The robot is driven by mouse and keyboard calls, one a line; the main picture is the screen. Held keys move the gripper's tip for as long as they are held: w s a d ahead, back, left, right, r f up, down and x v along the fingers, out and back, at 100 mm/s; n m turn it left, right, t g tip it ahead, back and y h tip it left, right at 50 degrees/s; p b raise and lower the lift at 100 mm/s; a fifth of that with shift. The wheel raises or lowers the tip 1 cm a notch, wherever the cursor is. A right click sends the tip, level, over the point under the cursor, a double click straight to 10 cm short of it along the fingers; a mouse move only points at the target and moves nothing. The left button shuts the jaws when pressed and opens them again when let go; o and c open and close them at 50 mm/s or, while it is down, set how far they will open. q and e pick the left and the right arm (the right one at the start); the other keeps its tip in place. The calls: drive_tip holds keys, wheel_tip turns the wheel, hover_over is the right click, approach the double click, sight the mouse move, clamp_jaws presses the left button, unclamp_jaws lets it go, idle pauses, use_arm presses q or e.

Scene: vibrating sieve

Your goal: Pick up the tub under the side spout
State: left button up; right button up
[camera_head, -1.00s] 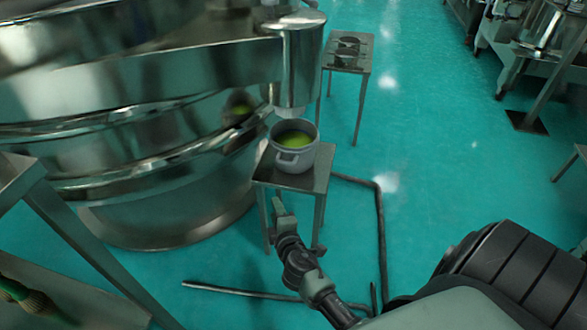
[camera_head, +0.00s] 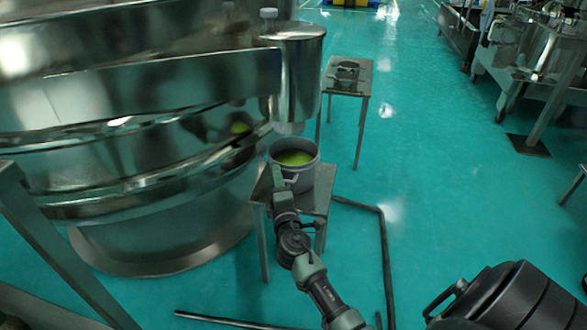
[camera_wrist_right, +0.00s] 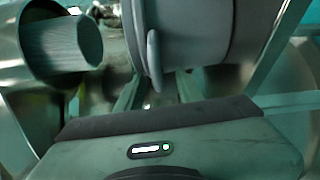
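The tub (camera_head: 302,176) is a grey pot with yellow-green contents. It stands upright on a small metal stand (camera_head: 318,205), under the side spout (camera_head: 298,80) of the big steel sieve. My right gripper (camera_head: 279,180) is at the tub's near side, by its handle. In the right wrist view the tub's wall (camera_wrist_right: 205,35) fills the upper middle. Its curved handle (camera_wrist_right: 153,55) hangs in line with the gap between my open right fingers (camera_wrist_right: 157,92). I cannot tell whether they touch it. My left gripper is not in view.
The sieve's steel body (camera_head: 130,110) fills the left. A second metal stand (camera_head: 345,75) is behind the tub. Dark pipes (camera_head: 386,260) lie on the floor around the near stand. The green floor (camera_head: 460,200) to the right is mostly clear.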

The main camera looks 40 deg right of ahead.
clamp_jaws()
idle(1.4)
drive_tip(key=shift+w+d+r, duration=0.1)
drive_tip(key=shift+r, duration=0.05)
